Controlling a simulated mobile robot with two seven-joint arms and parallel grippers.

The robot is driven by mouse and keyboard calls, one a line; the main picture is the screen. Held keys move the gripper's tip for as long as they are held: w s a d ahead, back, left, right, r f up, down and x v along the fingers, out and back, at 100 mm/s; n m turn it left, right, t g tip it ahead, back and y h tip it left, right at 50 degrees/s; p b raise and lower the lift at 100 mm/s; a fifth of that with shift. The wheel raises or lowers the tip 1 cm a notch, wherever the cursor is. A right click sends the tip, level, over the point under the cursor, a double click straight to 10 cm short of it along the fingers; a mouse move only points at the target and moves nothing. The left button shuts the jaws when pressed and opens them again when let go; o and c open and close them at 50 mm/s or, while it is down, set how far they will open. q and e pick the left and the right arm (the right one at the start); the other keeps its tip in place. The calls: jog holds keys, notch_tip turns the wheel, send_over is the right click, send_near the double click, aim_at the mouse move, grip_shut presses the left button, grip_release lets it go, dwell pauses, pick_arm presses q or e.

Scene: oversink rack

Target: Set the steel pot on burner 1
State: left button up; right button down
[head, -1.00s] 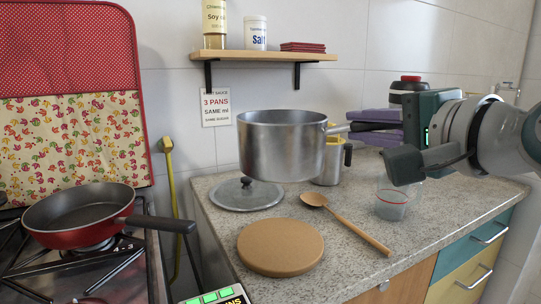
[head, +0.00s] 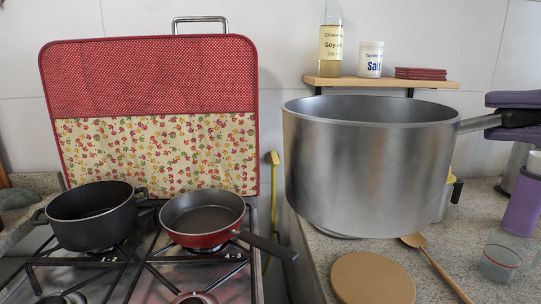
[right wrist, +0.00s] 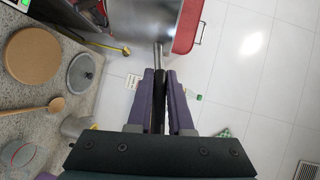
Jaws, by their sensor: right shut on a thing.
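The steel pot (head: 365,165) hangs upright in the air, large and close in the head view, in front of the shelf and above the counter's left edge. My right gripper (head: 515,118), with purple fingers, is shut on the pot's long handle (head: 480,122); the right wrist view shows the fingers closed around the handle (right wrist: 159,85). The stove (head: 140,277) is at the lower left. A black pot (head: 95,222) sits on its back left burner and a red pan (head: 203,222) on its back right one. Labels read 1-2 and 4-3. The front burners (head: 62,298) (head: 193,298) look bare. My left gripper is not in view.
The red pan's handle (head: 268,244) juts right past the stove's edge. A cork trivet (head: 372,280), wooden spoon (head: 438,268) and clear cup (head: 498,262) are on the counter.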

jog(key=s+a+r+n+g+y+p, duration=0.3)
jog(key=s+r+n+g+y, duration=0.1)
jog(key=s+r, duration=0.15)
notch_tip(320, 180, up, 33)
jog(key=p, duration=3.7)
jog(key=shift+s+a, duration=0.15)
jog(key=shift+s, duration=0.25)
